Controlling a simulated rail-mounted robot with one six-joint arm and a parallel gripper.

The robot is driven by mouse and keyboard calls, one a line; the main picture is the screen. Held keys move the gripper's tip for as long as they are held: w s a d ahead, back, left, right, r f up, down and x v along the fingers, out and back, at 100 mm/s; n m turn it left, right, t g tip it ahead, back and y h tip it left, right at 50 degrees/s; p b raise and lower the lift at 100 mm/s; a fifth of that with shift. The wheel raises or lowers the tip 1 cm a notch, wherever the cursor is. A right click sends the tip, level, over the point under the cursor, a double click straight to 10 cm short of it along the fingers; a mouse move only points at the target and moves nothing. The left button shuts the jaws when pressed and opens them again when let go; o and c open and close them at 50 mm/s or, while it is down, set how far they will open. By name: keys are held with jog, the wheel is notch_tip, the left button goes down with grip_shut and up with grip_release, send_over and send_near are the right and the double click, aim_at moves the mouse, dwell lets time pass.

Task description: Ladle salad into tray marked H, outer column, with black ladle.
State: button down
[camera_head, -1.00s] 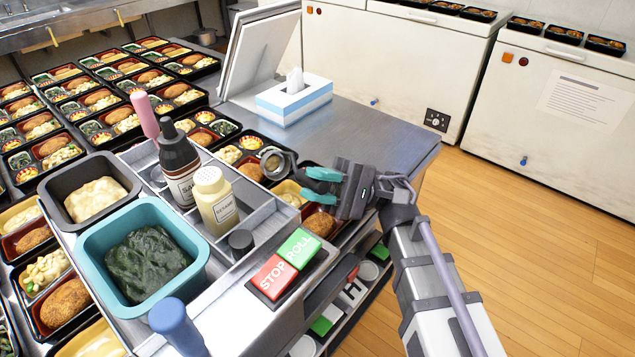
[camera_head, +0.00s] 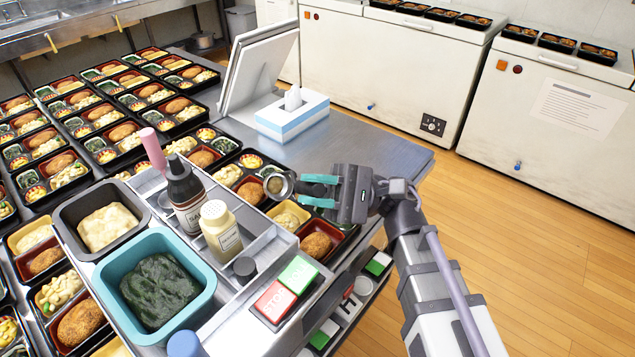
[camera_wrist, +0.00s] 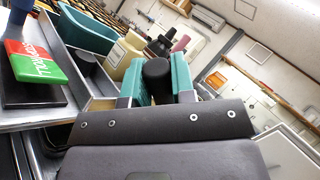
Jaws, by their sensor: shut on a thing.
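My gripper (camera_head: 318,190) has teal fingers shut on the black handle of the ladle (camera_wrist: 157,75). The ladle's round cup (camera_head: 278,185) sticks out to the left of the fingers, above the trays beside the cart; I cannot tell whether it holds anything. A pale, creamy salad fills the dark bin (camera_head: 72,215) at the cart's left, well away from my gripper. A card with the letter H (camera_head: 348,306) shows low beside the cart. I cannot tell which tray it marks. A tray with a yellow compartment and a fried patty (camera_head: 318,244) sits below and in front of the ladle.
Rows of filled trays cover the left.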

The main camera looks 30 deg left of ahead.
notch_tip(320, 180, up, 6)
jog(key=m+t+p, duration=0.2)
jog(key=m+p, duration=0.2)
jog(key=m, duration=0.1)
jog(key=m+t+p, duration=0.3)
jog(key=m+p, duration=0.2)
jog(key=shift+d+r+p, duration=0.1)
jog(key=shift+r+p, duration=0.05)
jog(key=shift+p, duration=0.15)
jog(key=shift+r+m+t+h+p, duration=0.2)
jog(key=shift+m+t+p, duration=0.15)
jog(key=shift+m+p, duration=0.2)
jog(key=shift+r+m+t+h+p, duration=0.1)
jog(key=shift+m+t+h+p, duration=0.1)
jog(key=shift+m+t+p, duration=0.25)
jog(key=shift+f+m, duration=0.2)
jog(key=shift+m, duration=0.3)
